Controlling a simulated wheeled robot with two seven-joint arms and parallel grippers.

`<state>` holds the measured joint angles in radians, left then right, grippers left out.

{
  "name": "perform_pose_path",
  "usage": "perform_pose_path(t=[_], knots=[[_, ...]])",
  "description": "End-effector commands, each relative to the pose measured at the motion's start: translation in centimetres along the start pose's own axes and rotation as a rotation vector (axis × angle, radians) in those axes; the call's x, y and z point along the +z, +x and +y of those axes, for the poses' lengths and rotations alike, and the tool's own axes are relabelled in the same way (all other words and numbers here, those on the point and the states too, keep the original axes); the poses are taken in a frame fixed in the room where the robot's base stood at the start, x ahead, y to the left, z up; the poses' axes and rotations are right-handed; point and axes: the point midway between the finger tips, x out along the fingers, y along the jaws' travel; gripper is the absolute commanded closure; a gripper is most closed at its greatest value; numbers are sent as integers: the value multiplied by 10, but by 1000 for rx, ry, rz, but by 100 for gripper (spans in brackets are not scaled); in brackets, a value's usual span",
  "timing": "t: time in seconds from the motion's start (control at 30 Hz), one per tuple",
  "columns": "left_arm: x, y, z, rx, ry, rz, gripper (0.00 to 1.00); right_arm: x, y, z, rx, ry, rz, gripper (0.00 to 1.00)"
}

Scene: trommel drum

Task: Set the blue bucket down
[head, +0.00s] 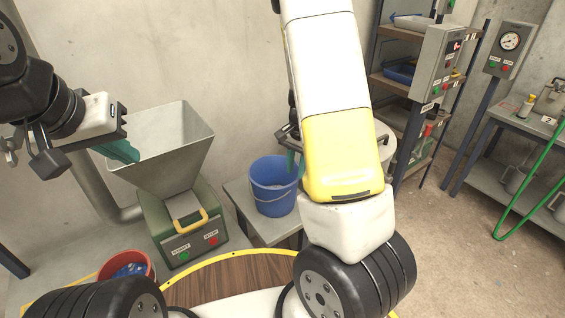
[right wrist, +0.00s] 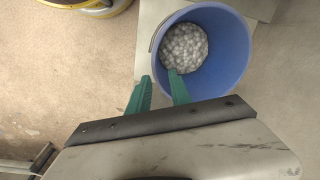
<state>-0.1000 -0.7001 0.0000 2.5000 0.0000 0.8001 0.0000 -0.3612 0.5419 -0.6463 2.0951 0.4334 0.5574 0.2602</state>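The blue bucket (head: 274,188) is upright on a small grey stand (head: 238,190) below the wall. In the right wrist view the bucket (right wrist: 236,50) holds many pale round pieces (right wrist: 186,46) at its bottom. My right gripper (right wrist: 160,80) is at its rim with green fingers spread, one inside the bucket and one outside, with a gap between them. In the head view my arm hides most of this gripper (head: 291,158). My left gripper (head: 124,152) is at the left over the metal hopper's edge; its finger gap is not clear.
The metal hopper (head: 170,150) sits on a green machine (head: 182,228) with start and stop buttons. A red bucket (head: 127,266) stands at lower left. A shelf rack (head: 392,84) and control box (head: 437,62) stand at the right. Floor is free at lower right.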

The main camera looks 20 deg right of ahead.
Motion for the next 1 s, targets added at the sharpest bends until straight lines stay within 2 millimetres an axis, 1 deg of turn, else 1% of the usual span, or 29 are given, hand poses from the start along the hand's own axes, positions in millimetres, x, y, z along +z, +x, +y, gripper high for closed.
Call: perform_pose_path(t=[0.13, 0.17, 0.23, 0.27, 0.33, 0.37, 0.4, 0.47, 0.5, 0.57, 0.6, 0.7, 0.83, 0.9, 1.0], knots=[[0, 0, 0, 0, 0, 0, 100, 5, -16, -3, -24, -17, -8, 75], [0, 0, 0, 0, 0, 0, 100, 8, -22, -5, -38, -28, -12, 75], [0, 0, 0, 0, 0, 0, 100, 19, -41, -9, -82, -66, -23, 75], [0, 0, 0, 0, 0, 0, 100, 25, -51, -11, -105, -89, -26, 75], [0, 0, 0, 0, 0, 0, 100, 41, -80, -14, -165, -154, -31, 75], [0, 0, 0, 0, 0, 0, 100, 48, -92, -15, -191, -186, -29, 75], [0, 0, 0, 0, 0, 0, 100, 59, -109, -15, -222, -231, -24, 75], [0, 0, 0, 0, 0, 0, 100, 73, -134, -13, -265, -300, -9, 75], [0, 0, 0, 0, 0, 0, 100, 84, -150, -10, -290, -347, 6, 75], [0, 0, 0, 0, 0, 0, 100, 99, -172, -5, -323, -419, 35, 75], [0, 0, 0, 0, 0, 0, 100, 108, -187, -1, -342, -466, 60, 75], [0, 0, 0, 0, 0, 0, 100, 133, -219, 14, -372, -585, 135, 75], [0, 0, 0, 0, 0, 0, 100, 160, -248, 37, -375, -722, 246, 75], [0, 0, 0, 0, 0, 0, 100, 171, -258, 48, -364, -778, 300, 75], [0, 0, 0, 0, 0, 0, 100, 182, -266, 59, -345, -835, 360, 75]])
